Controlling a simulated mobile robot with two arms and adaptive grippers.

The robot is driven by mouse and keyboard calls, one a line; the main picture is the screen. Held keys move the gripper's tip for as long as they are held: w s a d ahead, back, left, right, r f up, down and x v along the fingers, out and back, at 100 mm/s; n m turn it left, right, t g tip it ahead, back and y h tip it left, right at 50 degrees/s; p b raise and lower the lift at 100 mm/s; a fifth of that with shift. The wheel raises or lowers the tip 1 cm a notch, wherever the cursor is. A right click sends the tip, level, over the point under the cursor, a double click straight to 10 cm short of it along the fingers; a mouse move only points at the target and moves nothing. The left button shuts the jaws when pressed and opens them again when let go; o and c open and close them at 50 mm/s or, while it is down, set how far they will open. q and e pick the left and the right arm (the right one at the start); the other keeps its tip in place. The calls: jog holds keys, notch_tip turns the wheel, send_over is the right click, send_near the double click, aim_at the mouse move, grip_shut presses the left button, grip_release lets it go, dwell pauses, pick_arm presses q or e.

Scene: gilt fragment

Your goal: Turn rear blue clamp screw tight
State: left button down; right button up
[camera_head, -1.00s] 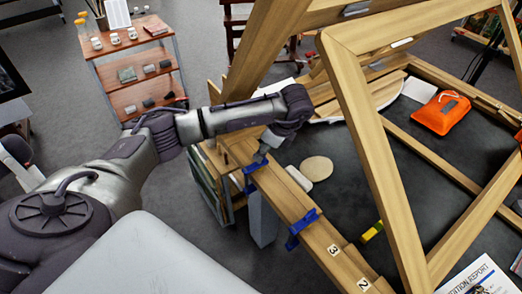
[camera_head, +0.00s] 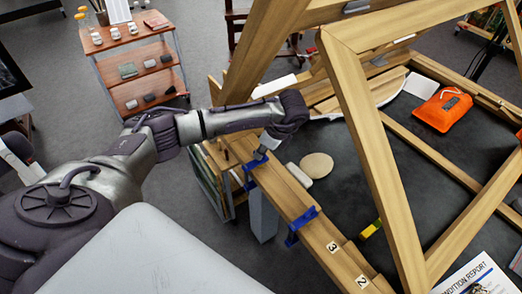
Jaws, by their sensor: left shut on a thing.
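Two blue clamps sit along the wooden rail at the near left edge of the table. The rear blue clamp (camera_head: 252,167) is the farther one, and its upper end meets my left gripper (camera_head: 262,154). The gripper points down and is shut on the clamp's screw end; the fingertips are small and partly hidden by the wrist. The front blue clamp (camera_head: 300,224) stands apart, nearer along the same rail (camera_head: 277,192). My right gripper is not in view.
A large wooden frame (camera_head: 372,140) leans over the dark tabletop (camera_head: 352,178) right of my arm. An orange pouch (camera_head: 442,110), a round pale disc (camera_head: 317,165), a yellow object (camera_head: 370,229) and a printed report (camera_head: 482,277) lie there. A shelf cart (camera_head: 140,60) stands behind left.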

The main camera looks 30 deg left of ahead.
pick_arm(q)
jog(key=shift+m+b, duration=0.4)
jog(key=shift+f+m+t+b, duration=0.15)
jog(key=shift+m+t+b, duration=0.15)
jog(key=shift+m+b, duration=0.3)
jog(key=m+t+h+b, duration=0.1)
jog(key=m+b, duration=0.3)
jog(key=b, duration=0.1)
jog(key=m+t+h+b, duration=0.1)
jog(key=m+t+b, duration=0.1)
jog(key=m+b, duration=0.3)
jog(key=m+t+h+b, duration=0.1)
jog(key=m+b, duration=0.4)
jog(key=b, duration=0.2)
jog(key=shift+s+a, duration=0.2)
jog(key=m+h+b, duration=0.1)
jog(key=m+b, duration=0.1)
jog(key=m, duration=0.1)
jog(key=shift+a+m+t+b, duration=0.1)
jog(key=shift+m+t+b, duration=0.2)
jog(key=shift+m, duration=0.1)
jog(key=shift+r+m+h+b, duration=0.25)
jog(key=shift+m+h+b, duration=0.55)
jog(key=shift+m, duration=0.9)
jog(key=c, duration=1.2)
grip_release()
